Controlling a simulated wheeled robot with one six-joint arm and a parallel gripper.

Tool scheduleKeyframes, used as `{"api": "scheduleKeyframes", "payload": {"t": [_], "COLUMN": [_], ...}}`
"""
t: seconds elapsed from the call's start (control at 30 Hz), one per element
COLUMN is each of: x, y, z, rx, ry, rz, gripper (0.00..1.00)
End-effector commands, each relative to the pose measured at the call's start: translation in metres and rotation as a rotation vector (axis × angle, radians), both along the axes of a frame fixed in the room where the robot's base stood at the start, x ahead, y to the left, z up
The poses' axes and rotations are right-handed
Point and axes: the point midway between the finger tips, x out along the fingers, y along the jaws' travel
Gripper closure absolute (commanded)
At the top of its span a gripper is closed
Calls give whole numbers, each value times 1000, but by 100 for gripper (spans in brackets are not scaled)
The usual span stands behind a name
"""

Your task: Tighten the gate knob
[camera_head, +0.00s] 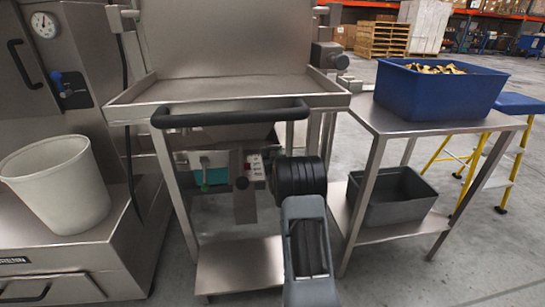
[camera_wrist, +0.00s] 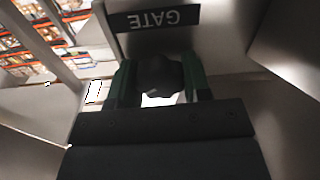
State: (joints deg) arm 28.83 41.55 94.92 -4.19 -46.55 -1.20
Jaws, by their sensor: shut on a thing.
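The gate knob (camera_wrist: 160,76) is a dark, lobed knob in the wrist view, just below an upside-down black "GATE" label (camera_wrist: 158,18) on a grey metal face. My gripper (camera_wrist: 156,84) has its two green-edged fingers on either side of the knob and is shut on it. In the head view my arm reaches under the steel tray, and its dark wrist hides the fingertips and the knob.
A steel tray (camera_head: 235,88) with a black bar handle (camera_head: 230,116) overhangs my arm. A steel side table (camera_head: 400,126) at right holds a blue bin (camera_head: 440,95), with a grey bin (camera_head: 393,197) below. A white bucket (camera_head: 58,185) stands at left.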

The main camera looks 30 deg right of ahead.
Motion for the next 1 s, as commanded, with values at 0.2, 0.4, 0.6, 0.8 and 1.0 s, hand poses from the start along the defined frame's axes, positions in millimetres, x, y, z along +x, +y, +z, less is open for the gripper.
{"api": "scheduleKeyframes", "payload": {"t": [0.2,0.4,0.6,0.8,1.0], "x": [0,0,0,0,-1], "y": [0,1,0,0,1], "z": [0,0,-1,0,0], "rx": [13,13,12,11,11], "ry": [-5,-5,-5,-4,-5], "rz": [1,1,0,0,0], "gripper": [79,79,43,30,30]}}
